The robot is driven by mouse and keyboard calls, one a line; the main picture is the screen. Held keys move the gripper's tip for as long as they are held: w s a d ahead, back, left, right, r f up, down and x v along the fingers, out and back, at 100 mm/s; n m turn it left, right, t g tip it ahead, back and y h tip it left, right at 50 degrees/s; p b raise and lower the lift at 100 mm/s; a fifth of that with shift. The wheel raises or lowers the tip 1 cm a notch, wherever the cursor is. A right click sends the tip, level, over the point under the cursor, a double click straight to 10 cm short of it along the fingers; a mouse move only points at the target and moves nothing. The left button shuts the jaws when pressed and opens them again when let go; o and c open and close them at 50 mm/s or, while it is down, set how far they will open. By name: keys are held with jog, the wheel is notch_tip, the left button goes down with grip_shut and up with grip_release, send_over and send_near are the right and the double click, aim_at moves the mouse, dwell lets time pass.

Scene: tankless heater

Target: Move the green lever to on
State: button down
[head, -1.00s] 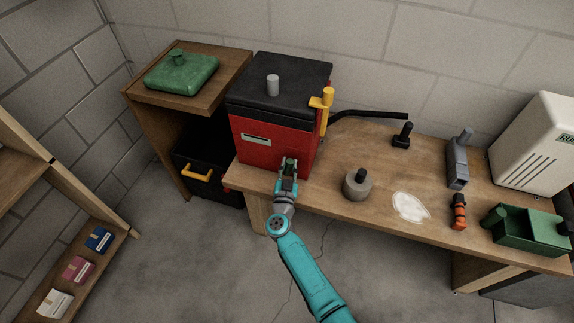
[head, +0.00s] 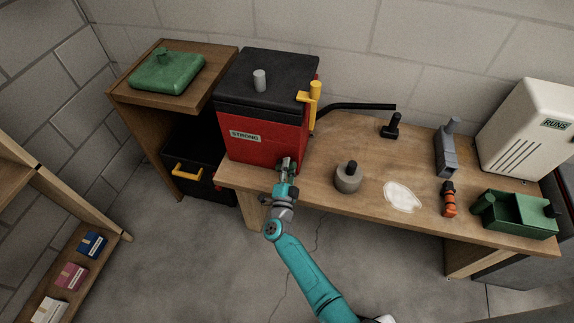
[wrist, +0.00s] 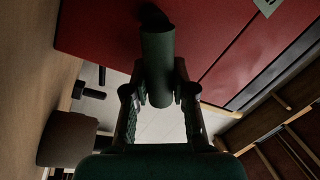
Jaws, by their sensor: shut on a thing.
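The red heater box (head: 262,137) with a black lid stands at the left end of the wooden bench; its front plate (head: 245,136) reads STRONG. My gripper (head: 287,172) is at the lower right of its front. In the wrist view, my gripper (wrist: 160,95) is shut on the green lever (wrist: 158,60), a short dark green cylinder between the two fingers. The lever's far end meets a dark round part against the red front (wrist: 105,30). In the head view the fingers largely hide the lever.
A yellow handle (head: 314,95) is on the box's right side, with a black pipe (head: 355,106) behind. A grey round weight (head: 348,178), a white patch (head: 402,196), an orange-black tool (head: 449,199) and a green bin (head: 515,214) are along the bench. Open floor lies in front.

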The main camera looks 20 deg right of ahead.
jog(key=shift+d+f+m, duration=0.15)
jog(key=shift+f+m, duration=0.1)
jog(key=shift+m, duration=0.35)
jog(key=c, duration=0.9)
grip_release()
jog(key=shift+h, duration=0.3)
jog(key=shift+s, duration=0.1)
jog(key=v, duration=1.2)
jog(key=shift+r, duration=0.1)
jog(key=s+d+r+n+t+y, duration=0.25)
jog(key=s+n+y, duration=0.2)
jog(key=s, duration=0.65)
jog(key=s+r+n+g+y, duration=0.1)
jog(key=s+r+n, duration=0.3)
jog(key=s, duration=0.6)
jog(key=s+r+n+g+y, duration=0.2)
jog(key=s+r+n, duration=0.3)
jog(key=s, duration=0.5)
jog(key=s+r+n+g+y, duration=0.2)
jog(key=s+r+n+y, duration=0.1)
jog(key=s+r, duration=0.4)
jog(key=shift+s+a+r+n, duration=0.1)
jog(key=shift+s+r+n, duration=0.1)
jog(key=shift+s+n, duration=0.45)
jog(key=shift+s+r+n, duration=0.2)
jog(key=shift+s, duration=0.7)
